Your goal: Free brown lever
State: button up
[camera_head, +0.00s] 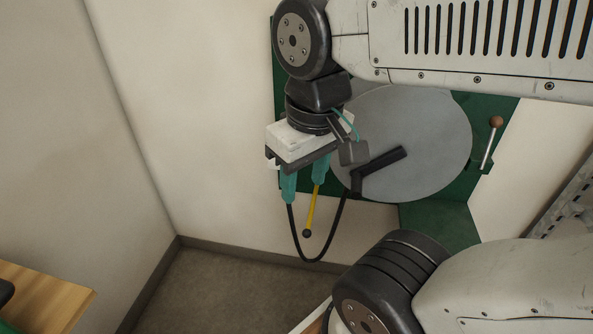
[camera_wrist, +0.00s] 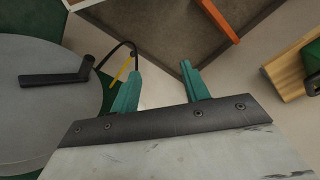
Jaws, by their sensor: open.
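The brown lever (camera_head: 489,143) has a round brown knob on a metal rod. It stands tilted on the green panel to the right of the large grey disc in the head view. I do not make it out in the wrist view. My gripper (camera_head: 303,185) is open, its two teal fingers pointing down, left of the disc and well apart from the brown lever. No object shows between the fingers in the wrist view (camera_wrist: 160,75).
The grey disc (camera_head: 425,130) carries a black handle (camera_head: 385,169). A yellow lever (camera_head: 313,208) with a black knob and a looping black cable (camera_head: 318,260) are near my fingers. A wooden top (camera_head: 50,295) is at lower left. Floor between is clear.

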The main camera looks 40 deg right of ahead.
aim_at(495, 121)
jog(key=k, duration=0.5)
jog(key=z, duration=1.4)
jog(key=i, duration=0.25)
jog(key=z, duration=0.35)
